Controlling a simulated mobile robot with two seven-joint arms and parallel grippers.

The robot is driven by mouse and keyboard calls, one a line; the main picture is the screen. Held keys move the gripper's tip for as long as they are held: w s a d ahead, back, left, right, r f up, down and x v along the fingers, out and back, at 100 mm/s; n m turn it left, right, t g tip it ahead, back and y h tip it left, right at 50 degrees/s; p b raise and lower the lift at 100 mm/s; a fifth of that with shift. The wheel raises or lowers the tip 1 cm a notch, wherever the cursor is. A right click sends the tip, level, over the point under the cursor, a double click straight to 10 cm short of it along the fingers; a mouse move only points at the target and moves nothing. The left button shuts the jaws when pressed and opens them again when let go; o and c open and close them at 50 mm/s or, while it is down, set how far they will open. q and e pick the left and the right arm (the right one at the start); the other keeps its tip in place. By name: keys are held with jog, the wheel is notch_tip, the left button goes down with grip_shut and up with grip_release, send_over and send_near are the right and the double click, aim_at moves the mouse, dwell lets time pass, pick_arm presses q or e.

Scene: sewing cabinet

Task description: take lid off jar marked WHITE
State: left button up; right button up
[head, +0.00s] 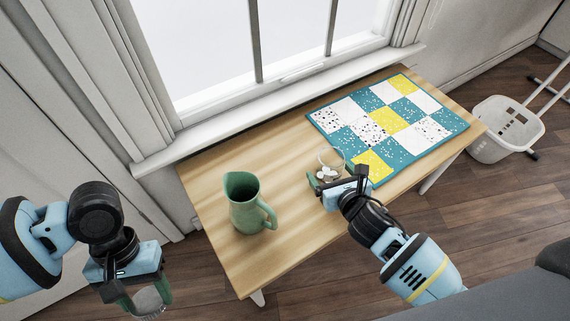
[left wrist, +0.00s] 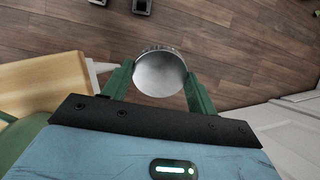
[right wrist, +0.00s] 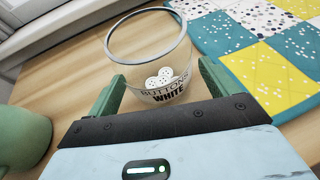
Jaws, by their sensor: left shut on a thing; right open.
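The glass jar marked BUTTONS WHITE (right wrist: 165,93) stands upright on the table, its top open, with a few white buttons inside. In the head view the jar (head: 331,158) is by the quilt's left edge. My right gripper (right wrist: 160,88) is open, with its fingers on either side of the jar; I cannot tell if they touch it. It also shows in the head view (head: 325,181). My left gripper (head: 149,298) is shut on a round metal lid (left wrist: 160,74), held over the floor left of the table.
A green pitcher (head: 245,205) stands left of the jar. A patchwork quilt (head: 385,122) in teal, yellow and white lies on the right of the wooden table (head: 225,160). A white basket (head: 505,131) stands on the floor at right.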

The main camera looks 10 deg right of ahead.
pick_arm(q)
notch_tip(320, 180, up, 4)
jog(key=p, duration=0.3)
jog(key=shift+w+r, duration=0.15)
pick_arm(e)
jog(key=v, duration=1)
jog(key=shift+s+r, duration=0.1)
jog(key=shift+c, duration=0.8)
